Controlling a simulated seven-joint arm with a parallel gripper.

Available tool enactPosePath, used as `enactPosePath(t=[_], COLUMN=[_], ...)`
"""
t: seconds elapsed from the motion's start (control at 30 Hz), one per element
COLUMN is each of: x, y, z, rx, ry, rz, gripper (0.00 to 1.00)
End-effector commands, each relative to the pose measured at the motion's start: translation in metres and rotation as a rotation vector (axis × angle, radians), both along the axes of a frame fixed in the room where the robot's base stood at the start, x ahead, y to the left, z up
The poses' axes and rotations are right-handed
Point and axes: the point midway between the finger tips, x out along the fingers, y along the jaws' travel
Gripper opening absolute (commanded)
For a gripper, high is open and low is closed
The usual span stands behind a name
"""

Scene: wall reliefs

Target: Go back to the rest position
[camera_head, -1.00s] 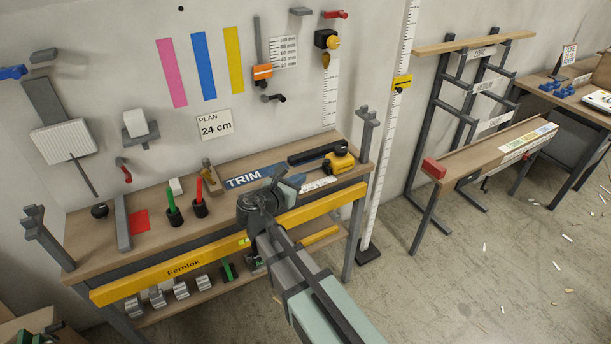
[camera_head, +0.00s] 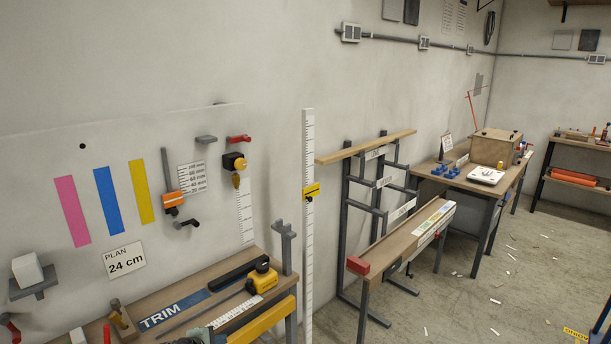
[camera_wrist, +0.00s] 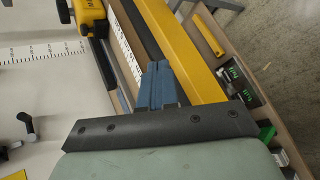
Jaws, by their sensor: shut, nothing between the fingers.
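My gripper shows in the wrist view, its blue-grey fingers (camera_wrist: 158,85) shut and empty. They sit over the workbench's front edge, by its yellow front rail (camera_wrist: 183,50). In the head view only a small part of my arm shows at the bottom edge, in front of the workbench (camera_head: 190,290). The gripper's fingertips cannot be made out there.
The bench holds a blue TRIM strip (camera_head: 174,309), a yellow tape measure (camera_head: 262,279) and a wooden block (camera_head: 122,321). A tall white ruler (camera_head: 308,230) stands at its right end. A rack (camera_head: 347,220) and a table (camera_head: 470,180) stand further right. Open floor (camera_head: 470,305) lies at the lower right.

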Motion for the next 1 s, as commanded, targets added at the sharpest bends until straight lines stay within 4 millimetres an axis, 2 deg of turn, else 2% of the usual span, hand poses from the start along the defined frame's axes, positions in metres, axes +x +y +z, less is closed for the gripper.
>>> enactPosePath(t=[0.17, 0.3, 0.5, 0.7, 1.0], x=[-0.045, -0.075, -0.109, -0.141, -0.191], y=[-0.006, -0.029, -0.075, -0.126, -0.205], z=[-0.065, -0.122, -0.19, -0.244, -0.307], rx=[0.293, 0.424, 0.51, 0.534, 0.532], ry=[0.163, 0.298, 0.449, 0.573, 0.715], rz=[-0.217, -0.412, -0.657, -0.853, -1.101], gripper=[0.0, 0.0, 0.0, 0.0, 0.0])
